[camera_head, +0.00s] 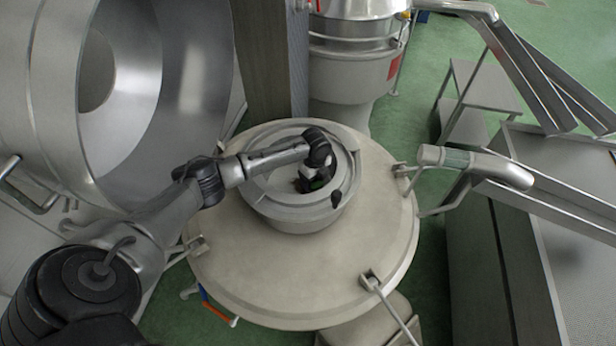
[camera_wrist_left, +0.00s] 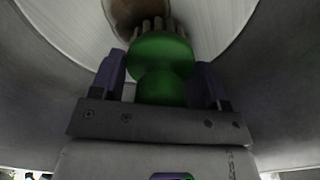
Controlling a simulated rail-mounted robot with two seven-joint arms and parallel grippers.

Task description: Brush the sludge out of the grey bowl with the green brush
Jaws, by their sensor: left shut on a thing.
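The grey bowl (camera_head: 298,216) stands on a round, pale lid-like top in the middle of the head view. My left gripper (camera_head: 318,182) reaches down inside the bowl. In the left wrist view the gripper (camera_wrist_left: 162,88) is shut on the green brush (camera_wrist_left: 160,60), with a finger on each side of it. The brush's pale bristles point toward a brown patch of sludge (camera_wrist_left: 130,12) on the bowl's inner surface. I cannot tell whether the bristles touch it. My right gripper is not in view.
The round top (camera_head: 255,285) has clear room around the bowl, with clamps at its edge. A large steel drum (camera_head: 195,75) stands at the left.

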